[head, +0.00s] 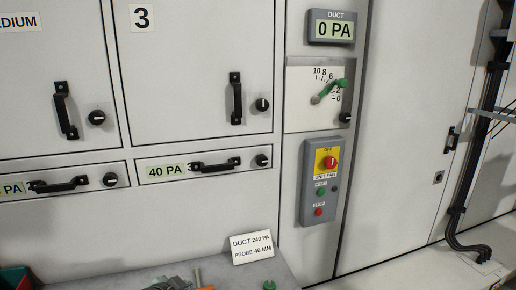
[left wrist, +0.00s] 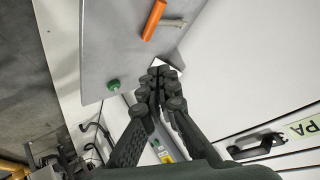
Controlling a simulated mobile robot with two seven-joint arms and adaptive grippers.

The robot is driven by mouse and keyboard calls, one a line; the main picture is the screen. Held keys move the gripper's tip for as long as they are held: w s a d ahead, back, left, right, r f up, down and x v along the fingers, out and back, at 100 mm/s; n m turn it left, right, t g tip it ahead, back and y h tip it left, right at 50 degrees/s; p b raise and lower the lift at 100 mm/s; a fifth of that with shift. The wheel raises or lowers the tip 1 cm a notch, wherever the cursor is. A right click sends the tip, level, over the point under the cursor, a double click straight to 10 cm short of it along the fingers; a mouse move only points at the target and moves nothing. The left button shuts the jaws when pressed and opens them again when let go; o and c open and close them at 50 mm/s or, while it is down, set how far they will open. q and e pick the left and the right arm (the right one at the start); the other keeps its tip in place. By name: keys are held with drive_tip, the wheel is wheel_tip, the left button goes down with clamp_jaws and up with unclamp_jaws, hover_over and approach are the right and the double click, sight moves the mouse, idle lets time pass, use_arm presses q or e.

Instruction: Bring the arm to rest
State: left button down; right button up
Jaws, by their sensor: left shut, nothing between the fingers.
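My left gripper (left wrist: 160,82) shows in the left wrist view, its dark fingers together with nothing between them. Its fingertips overlap the edge of the grey worktop in the picture; I cannot tell the height between them. I cannot make out the left gripper for certain in the head view. My right gripper is in neither view.
The grey worktop (left wrist: 110,40) bears an orange-handled tool (left wrist: 153,20) and a green knob (left wrist: 113,85). A card (head: 252,248) reads duct 240 PA, probe 40 MM. Behind stand cabinet doors with black handles (head: 237,103), the fan switch box (head: 320,182) and a 0 PA display (head: 333,29).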

use_arm(q)
drive_tip(key=s+a+f+n+g+y, duration=0.1)
drive_tip(key=s+a+f+n+g, duration=0.2)
drive_tip(key=s+f, duration=0.9)
drive_tip(key=s+a+f+n+g+y, duration=0.1)
drive_tip(key=s+a+f+n+g, duration=0.2)
drive_tip(key=s+f, duration=0.9)
drive_tip(key=s+a+g, duration=0.1)
drive_tip(key=s+a, duration=0.1)
drive_tip(key=s, duration=0.3)
drive_tip(key=shift+s+a+n+y, duration=0.15)
drive_tip(key=shift+a+n+y, duration=0.15)
drive_tip(key=shift+a+n, duration=0.1)
